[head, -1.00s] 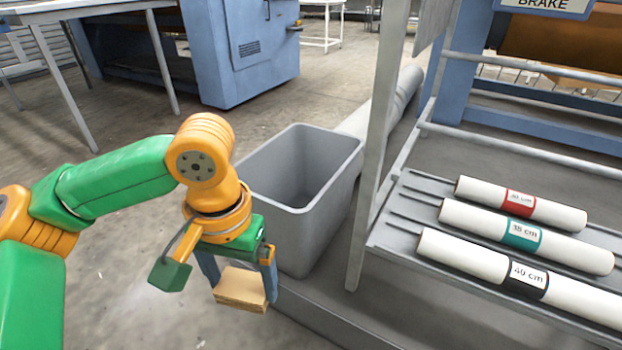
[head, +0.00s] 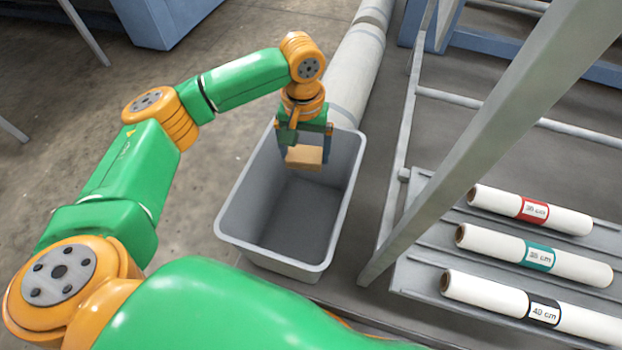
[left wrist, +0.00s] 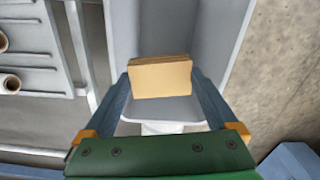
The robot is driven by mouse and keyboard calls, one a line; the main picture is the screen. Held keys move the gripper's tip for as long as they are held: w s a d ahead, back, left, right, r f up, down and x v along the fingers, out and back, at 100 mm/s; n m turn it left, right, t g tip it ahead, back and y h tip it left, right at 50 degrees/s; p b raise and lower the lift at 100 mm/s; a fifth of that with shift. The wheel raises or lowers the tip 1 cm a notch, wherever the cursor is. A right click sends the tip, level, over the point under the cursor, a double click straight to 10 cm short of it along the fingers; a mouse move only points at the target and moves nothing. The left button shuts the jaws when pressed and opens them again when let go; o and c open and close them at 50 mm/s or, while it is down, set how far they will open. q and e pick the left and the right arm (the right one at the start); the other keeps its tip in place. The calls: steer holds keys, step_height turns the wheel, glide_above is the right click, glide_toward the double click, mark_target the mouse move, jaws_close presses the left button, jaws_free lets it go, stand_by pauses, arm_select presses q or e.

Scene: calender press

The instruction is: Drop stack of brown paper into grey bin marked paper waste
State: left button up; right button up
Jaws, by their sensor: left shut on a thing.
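The stack of brown paper (head: 304,157) is a small tan block held between the fingers of my left gripper (head: 304,152). It also shows in the left wrist view (left wrist: 160,78), between the two blue-grey fingers. The grey bin (head: 233,228) is open-topped and stands on the floor in the middle of the head view. My left gripper hangs over the far part of its opening, with the stack above the bin's inside. The bin also shows in the left wrist view (left wrist: 195,30). No marking on the bin is visible from here. My right gripper is not in view.
A grey metal rack (head: 425,275) right of the bin holds rolls labelled in red, teal and black. A slanted grey post (head: 480,130) stands between bin and rack. A large pale roll (head: 355,70) lies behind the bin.

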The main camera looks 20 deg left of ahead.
arm_select(q)
steer(key=a+n+p, duration=0.1)
steer(key=a+p, duration=0.2)
steer(key=p, duration=0.2)
steer(key=shift+a+p, duration=0.4)
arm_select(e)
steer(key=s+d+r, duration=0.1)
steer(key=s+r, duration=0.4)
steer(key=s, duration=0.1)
arm_select(q)
step_height(320, 180, down, 7)
steer(key=b, duration=0.7)
steer(key=shift+r+b, duration=0.2)
steer(key=shift+b, duration=0.2)
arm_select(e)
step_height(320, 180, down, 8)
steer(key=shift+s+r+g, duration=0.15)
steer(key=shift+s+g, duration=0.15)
arm_select(q)
steer(key=o, duration=1)
steer(key=shift+a, duration=0.1)
steer(key=shift+c, duration=0.2)
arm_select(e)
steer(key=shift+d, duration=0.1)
arm_select(q)
step_height(320, 180, up, 7)
steer(key=p, duration=0.2)
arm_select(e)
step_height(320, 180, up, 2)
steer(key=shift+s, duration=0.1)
